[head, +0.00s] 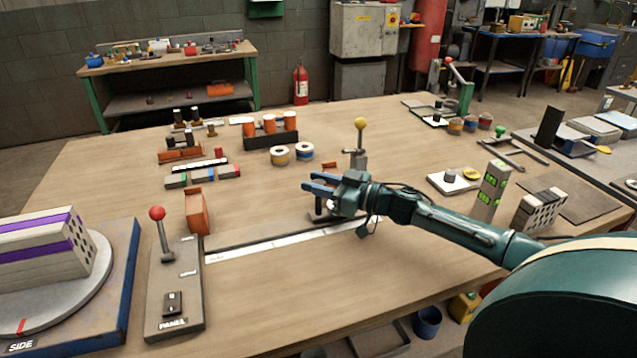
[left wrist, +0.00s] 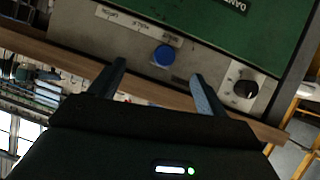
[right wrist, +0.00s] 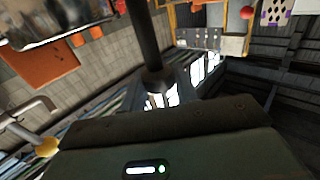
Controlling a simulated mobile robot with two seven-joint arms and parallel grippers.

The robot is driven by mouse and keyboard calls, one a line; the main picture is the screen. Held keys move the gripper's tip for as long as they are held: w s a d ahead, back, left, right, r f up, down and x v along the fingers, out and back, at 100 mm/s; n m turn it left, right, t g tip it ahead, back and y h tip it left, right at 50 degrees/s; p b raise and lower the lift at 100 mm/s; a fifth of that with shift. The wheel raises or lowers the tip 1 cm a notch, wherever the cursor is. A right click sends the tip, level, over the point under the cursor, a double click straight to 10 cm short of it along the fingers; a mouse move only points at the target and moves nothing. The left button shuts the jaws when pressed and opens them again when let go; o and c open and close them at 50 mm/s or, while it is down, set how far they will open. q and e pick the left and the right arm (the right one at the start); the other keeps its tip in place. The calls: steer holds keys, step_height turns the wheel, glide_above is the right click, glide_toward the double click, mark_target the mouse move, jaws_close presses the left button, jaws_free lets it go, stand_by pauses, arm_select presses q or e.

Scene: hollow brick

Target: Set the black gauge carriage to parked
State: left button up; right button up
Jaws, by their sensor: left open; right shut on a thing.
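The black gauge carriage (head: 321,208) sits on a long flat rail with a white scale strip (head: 275,240), towards the strip's right part. Its base is partly hidden by my right gripper (head: 319,184), which is shut on its upright black post. In the right wrist view the dark post (right wrist: 143,35) stands between the fingers. Small lettering near the strip's left end is too small to read. My left gripper (left wrist: 158,72) is outside the head view; in the left wrist view it is open and empty.
A panel with a red-knobbed lever (head: 157,214) and an orange block (head: 197,212) stand near the rail's left end. A yellow-knobbed clamp (head: 360,125) stands behind my right gripper. A blue button (left wrist: 164,56) and black dial (left wrist: 246,89) lie beyond my left fingers.

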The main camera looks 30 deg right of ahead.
jaws_close()
steer(key=shift+w+a+r+p, duration=0.1)
steer(key=shift+a+p, duration=0.25)
steer(key=shift+a, duration=0.15)
arm_select(q)
steer(key=r+p, duration=0.2)
steer(key=p, duration=0.1)
steer(key=r+m+p, duration=0.1)
steer(key=p, duration=0.1)
steer(key=shift+s+a+r+y, duration=0.15)
steer(key=shift+s+a+y, duration=0.1)
steer(key=shift+s+y, duration=0.05)
arm_select(e)
steer(key=w+a, duration=0.2)
steer(key=a, duration=0.9)
steer(key=w+a, duration=0.3)
steer(key=a, duration=0.8)
steer(key=shift+w+a, duration=0.2)
steer(key=shift+a, duration=0.15)
